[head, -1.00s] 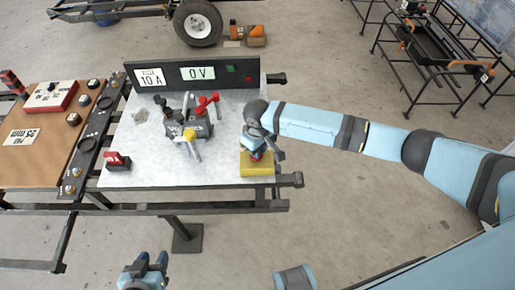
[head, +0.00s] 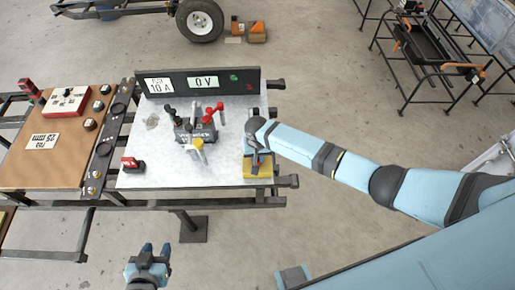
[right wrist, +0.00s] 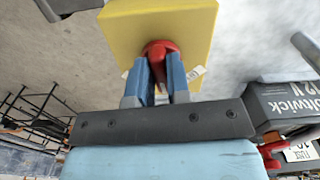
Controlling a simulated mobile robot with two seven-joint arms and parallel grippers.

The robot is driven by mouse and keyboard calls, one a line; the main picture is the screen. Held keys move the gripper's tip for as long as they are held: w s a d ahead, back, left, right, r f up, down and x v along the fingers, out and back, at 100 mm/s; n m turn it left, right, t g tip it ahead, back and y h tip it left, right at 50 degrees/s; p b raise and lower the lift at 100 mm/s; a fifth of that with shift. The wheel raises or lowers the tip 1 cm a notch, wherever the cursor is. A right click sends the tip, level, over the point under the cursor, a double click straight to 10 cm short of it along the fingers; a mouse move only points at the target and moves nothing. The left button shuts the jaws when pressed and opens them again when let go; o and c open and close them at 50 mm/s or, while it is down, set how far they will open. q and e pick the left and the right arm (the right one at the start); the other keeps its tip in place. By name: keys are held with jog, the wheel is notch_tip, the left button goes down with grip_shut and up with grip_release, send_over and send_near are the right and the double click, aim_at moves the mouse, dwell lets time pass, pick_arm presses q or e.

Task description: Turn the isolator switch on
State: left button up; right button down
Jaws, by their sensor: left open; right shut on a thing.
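The isolator switch is a yellow box (head: 257,178) with a red knob, at the right front of the grey bench top. It fills the top middle of the right wrist view (right wrist: 185,22), with the red knob (right wrist: 160,50) in front of it. My right gripper (right wrist: 161,75) is shut on the red knob, one blue finger on each side. In the head view my right gripper (head: 259,160) covers most of the knob. I cannot read the knob's position marks. My left gripper (head: 154,250) is open and empty, below the bench's front edge.
A grey battery (head: 196,132) with red, black and yellow clamps stands mid-bench, and shows at the right of the wrist view (right wrist: 285,103). A display panel (head: 200,82) reads 0 V. Bench top between is clear.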

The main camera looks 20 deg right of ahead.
jog(key=m+p, duration=0.3)
jog(key=shift+a+r+m+p, duration=0.15)
jog(key=shift+r+m+p, duration=0.15)
jog(key=shift+m, duration=0.1)
jog(key=shift+m+p, duration=0.35)
jog(key=shift+m, duration=0.15)
jog(key=shift+w+f+m+p, duration=0.1)
jog(key=shift+m+p, duration=0.5)
jog(key=shift+m, duration=0.2)
pick_arm(q)
notch_tip(320, 180, up, 8)
jog(key=p, duration=0.1)
jog(key=shift+a+p, duration=0.35)
jog(key=shift+a, duration=0.1)
pick_arm(e)
jog(key=shift+w+f+m, duration=0.1)
jog(key=shift+f+m, duration=0.05)
jog(key=shift+m, duration=1.65)
jog(key=c, duration=1.1)
grip_release()
pick_arm(q)
jog(key=shift+r, duration=0.1)
jog(key=shift+w, duration=0.1)
